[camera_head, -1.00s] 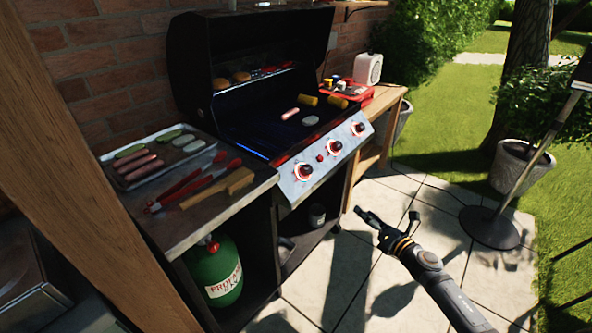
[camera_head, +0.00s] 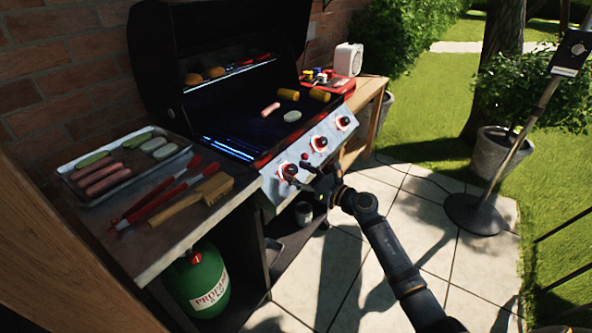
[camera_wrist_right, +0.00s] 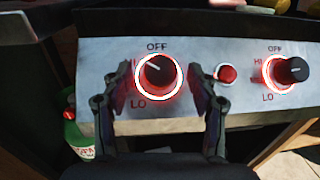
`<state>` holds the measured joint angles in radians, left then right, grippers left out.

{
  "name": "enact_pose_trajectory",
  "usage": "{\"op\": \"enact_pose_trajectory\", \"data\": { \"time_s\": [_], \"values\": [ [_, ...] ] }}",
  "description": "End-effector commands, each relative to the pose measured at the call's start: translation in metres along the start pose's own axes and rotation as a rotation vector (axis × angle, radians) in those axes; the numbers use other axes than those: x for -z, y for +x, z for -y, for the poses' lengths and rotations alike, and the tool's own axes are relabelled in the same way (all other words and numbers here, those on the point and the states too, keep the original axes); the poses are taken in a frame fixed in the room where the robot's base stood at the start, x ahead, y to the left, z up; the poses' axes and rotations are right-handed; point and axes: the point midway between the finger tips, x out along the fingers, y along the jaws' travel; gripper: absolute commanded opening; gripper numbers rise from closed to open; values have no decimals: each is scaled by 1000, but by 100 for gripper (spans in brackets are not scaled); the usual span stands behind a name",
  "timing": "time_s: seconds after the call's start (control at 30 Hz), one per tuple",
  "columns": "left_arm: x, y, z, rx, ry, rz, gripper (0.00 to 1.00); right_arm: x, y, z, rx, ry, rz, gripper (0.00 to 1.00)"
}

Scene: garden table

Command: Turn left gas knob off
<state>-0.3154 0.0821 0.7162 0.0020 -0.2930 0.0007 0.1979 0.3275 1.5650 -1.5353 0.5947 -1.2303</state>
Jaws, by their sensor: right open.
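The left gas knob (camera_head: 288,171) sits on the front panel of the grill (camera_head: 270,192). In the right wrist view the left knob (camera_wrist_right: 157,72) is dark with a lit red ring, and its white mark points up and left, between OFF and HI. My right gripper (camera_head: 305,178) is just in front of this knob. In the right wrist view its two open fingers (camera_wrist_right: 158,92) stand on either side of the knob's lower part, apart from it. My left gripper is in no view.
Two more knobs, the middle (camera_head: 319,143) and right (camera_head: 343,122), also glow red. A small red button (camera_wrist_right: 227,73) lies beside the left knob. A side shelf with a food tray (camera_head: 70,182), red tongs (camera_head: 165,190) and a brush (camera_head: 200,195) is left. A green propane tank (camera_head: 200,285) stands below.

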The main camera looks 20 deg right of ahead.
Motion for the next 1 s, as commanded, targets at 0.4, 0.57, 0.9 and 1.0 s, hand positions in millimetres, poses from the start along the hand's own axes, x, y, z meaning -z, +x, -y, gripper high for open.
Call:
{"op": "enact_pose_trajectory", "data": {
  "time_s": [0.4,0.57,0.9,1.0],
  "values": [
    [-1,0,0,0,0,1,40,0,10,-1,-2,1,0,55],
    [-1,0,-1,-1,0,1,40,0,10,-1,-1,1,0,34],
    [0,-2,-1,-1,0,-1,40,0,10,-1,2,4,-1,5],
    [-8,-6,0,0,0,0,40,-2,10,-1,15,16,-2,5]
  ]
}}
